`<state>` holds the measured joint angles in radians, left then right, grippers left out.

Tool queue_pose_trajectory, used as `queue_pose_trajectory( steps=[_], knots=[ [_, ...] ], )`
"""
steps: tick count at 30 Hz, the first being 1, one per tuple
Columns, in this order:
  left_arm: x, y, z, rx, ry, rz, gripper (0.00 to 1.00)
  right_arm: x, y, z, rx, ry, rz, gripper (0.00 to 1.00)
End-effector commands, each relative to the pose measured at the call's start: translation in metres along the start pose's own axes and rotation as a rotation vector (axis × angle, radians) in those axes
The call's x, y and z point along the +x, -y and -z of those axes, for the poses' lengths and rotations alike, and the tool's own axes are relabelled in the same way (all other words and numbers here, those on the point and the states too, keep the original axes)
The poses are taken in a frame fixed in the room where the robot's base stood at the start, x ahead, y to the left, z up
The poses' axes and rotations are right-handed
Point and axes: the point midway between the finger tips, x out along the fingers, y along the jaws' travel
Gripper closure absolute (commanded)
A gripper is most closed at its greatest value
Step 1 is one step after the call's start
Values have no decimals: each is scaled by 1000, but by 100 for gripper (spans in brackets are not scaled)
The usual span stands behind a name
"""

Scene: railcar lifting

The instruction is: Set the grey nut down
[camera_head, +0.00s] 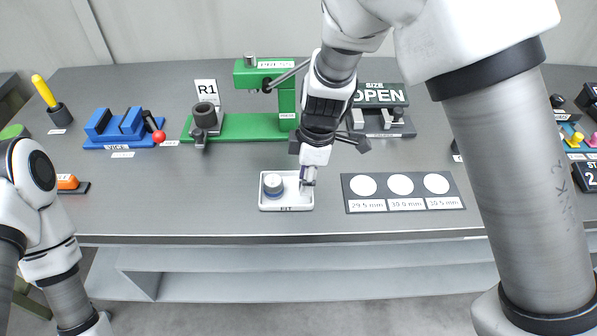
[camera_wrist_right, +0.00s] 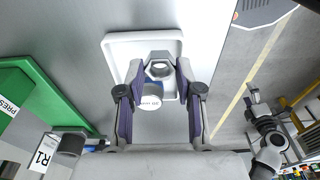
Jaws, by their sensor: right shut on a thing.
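My right gripper (camera_head: 307,184) points down at the right half of the white tray marked FIT (camera_head: 286,208). In the right wrist view its fingertips (camera_wrist_right: 160,68) are shut on a grey nut (camera_wrist_right: 159,72), with the tray (camera_wrist_right: 115,46) behind it. Whether the nut touches the tray floor I cannot tell.
Right of the tray lies a dark board with three white circles (camera_head: 400,184). Behind are a green press (camera_head: 240,124), a dark R1 holder (camera_head: 205,117), a blue vice (camera_head: 122,128) and an OPEN size sign (camera_head: 380,95). The table's front edge is close.

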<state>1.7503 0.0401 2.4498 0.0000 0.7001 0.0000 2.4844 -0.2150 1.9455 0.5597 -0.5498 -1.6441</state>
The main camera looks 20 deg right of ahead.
Motion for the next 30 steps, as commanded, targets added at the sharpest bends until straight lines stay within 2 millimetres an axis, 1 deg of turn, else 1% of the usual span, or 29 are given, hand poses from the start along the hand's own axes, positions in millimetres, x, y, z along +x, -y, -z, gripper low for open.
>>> queue_pose_trajectory(
  steps=[1, 3, 5, 10, 12, 18, 22, 23, 24, 25, 30],
  knots=[
    [-8, 0, 0, 0, 0, 0, 3, -2, -10, 6, -1, -1, 0, 93],
    [-10, 0, 0, 0, 0, 0, 3, 2, -19, 11, 0, 0, 1, 93],
    [-11, 0, 0, 0, 1, 0, 3, 5, -22, 13, 1, 0, 2, 93],
    [-18, 0, 0, 0, 1, 0, 3, 31, -22, 10, 3, 2, 5, 93],
    [-19, 0, 0, 0, 1, 0, 3, 38, -23, 9, 1, 1, 1, 93],
    [-17, 0, 0, 0, 1, 0, 3, 40, -23, 8, 1, 1, -1, 93],
    [-12, 0, 0, 0, 1, 0, 3, 45, -23, 8, 1, 1, 0, 93],
    [-13, 0, 0, 0, 1, 0, 3, 44, -23, 8, 1, 1, -1, 58],
    [-14, 0, 0, 0, 1, 0, 3, 43, -23, 8, 1, 1, 0, 44],
    [-14, 0, 0, 0, 1, 0, 3, 43, -23, 8, 1, 1, 0, 40],
    [-14, 0, 0, 0, 1, 0, 3, 43, -23, 8, 1, 1, 0, 40]
  ],
)
